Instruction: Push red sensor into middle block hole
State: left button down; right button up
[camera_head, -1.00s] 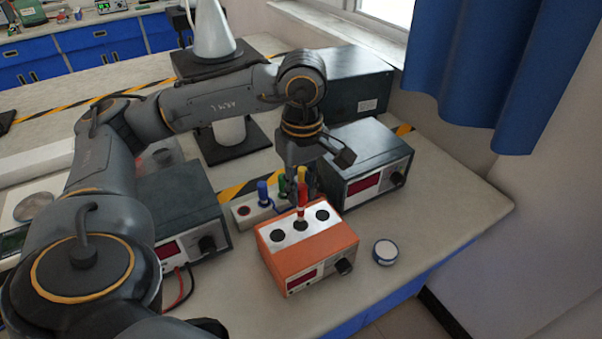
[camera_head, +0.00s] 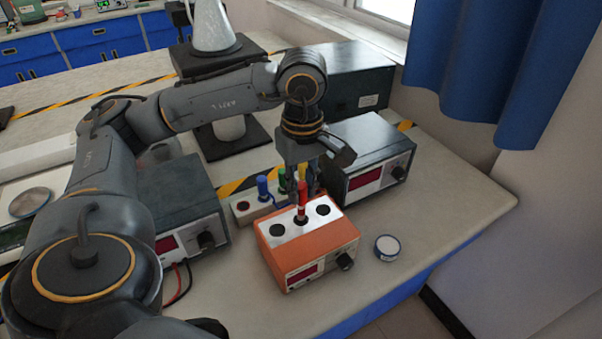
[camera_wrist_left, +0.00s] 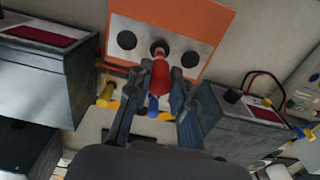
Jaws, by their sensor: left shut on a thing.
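The red sensor (camera_head: 302,197) stands upright at the middle hole of the orange block (camera_head: 290,264). Its lower end is at that hole; how deep it sits I cannot tell. The outer left hole (camera_head: 277,230) and right hole (camera_head: 323,210) are empty. My left gripper (camera_head: 302,188) comes down from above and is shut on the red sensor. In the left wrist view the red sensor (camera_wrist_left: 160,74) shows between the two dark fingers, its tip at the middle hole of the block (camera_wrist_left: 202,22). My right gripper is not in view.
A white rack (camera_head: 245,219) with blue, green and yellow sensors stands behind the block. Dark instrument boxes stand left (camera_head: 180,205) and right (camera_head: 372,160) of it. A small round tin (camera_head: 387,247) lies to the right. The bench at front right is clear.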

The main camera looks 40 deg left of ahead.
aim_at(302, 203)
pick_arm(q)
jog(key=shift+f+b, duration=0.55)
jog(key=shift+b, duration=0.35)
dwell(1.4)
jog(key=shift+f+b, duration=1.05)
jog(key=shift+f, duration=0.15)
jog(key=shift+f+b, duration=0.2)
jog(key=shift+b, duration=0.1)
jog(key=shift+f, duration=0.1)
jog(key=shift+f+b, duration=0.35)
jog(key=shift+b, duration=0.1)
jog(key=c, duration=0.7)
grip_release()
jog(key=shift+r, duration=0.1)
